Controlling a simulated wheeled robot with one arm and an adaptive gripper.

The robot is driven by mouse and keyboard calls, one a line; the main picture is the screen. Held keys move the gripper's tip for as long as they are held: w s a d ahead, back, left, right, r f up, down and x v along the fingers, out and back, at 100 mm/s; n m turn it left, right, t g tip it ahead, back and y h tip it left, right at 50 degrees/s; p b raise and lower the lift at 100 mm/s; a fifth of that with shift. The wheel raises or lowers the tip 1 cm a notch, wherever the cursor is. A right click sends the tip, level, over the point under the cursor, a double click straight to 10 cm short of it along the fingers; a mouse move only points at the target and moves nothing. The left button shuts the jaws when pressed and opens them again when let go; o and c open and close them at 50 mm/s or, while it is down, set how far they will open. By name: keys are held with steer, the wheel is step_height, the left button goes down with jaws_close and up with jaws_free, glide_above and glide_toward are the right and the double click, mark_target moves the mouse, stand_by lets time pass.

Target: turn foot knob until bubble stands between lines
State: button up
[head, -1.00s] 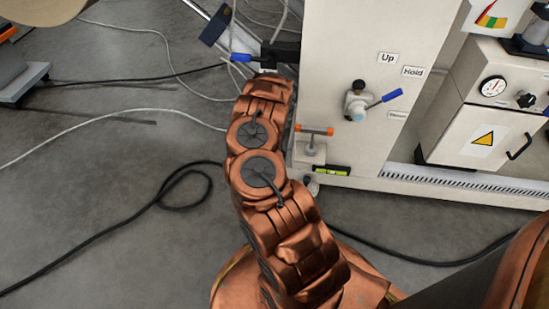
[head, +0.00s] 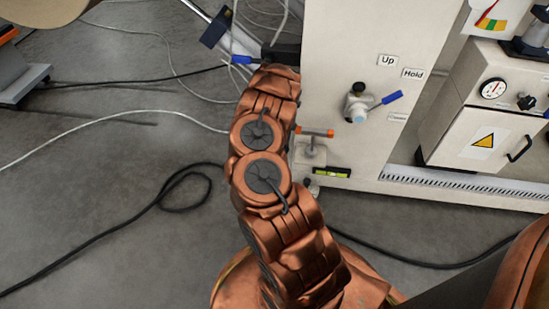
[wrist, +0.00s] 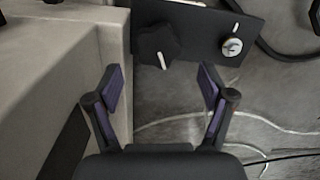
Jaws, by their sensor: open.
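A bubble level (head: 332,173) with a yellow-green vial sits low on the pale machine cabinet in the head view. Its bubble and lines are too small to read. My gripper (wrist: 160,88) is open and empty in the wrist view. A black lobed knob (wrist: 158,43) with a white mark is on a dark plate ahead of its fingertips, apart from them. In the head view my arm mostly hides the gripper.
The pale cabinet (wrist: 55,85) stands close left of my gripper. A silver switch (wrist: 232,45) is on the dark plate. An orange-handled clamp (head: 315,132) and a blue-handled valve (head: 358,103) are on the cabinet front. Cables (head: 185,175) lie across the floor.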

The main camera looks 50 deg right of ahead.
steer(key=shift+r, duration=1.5)
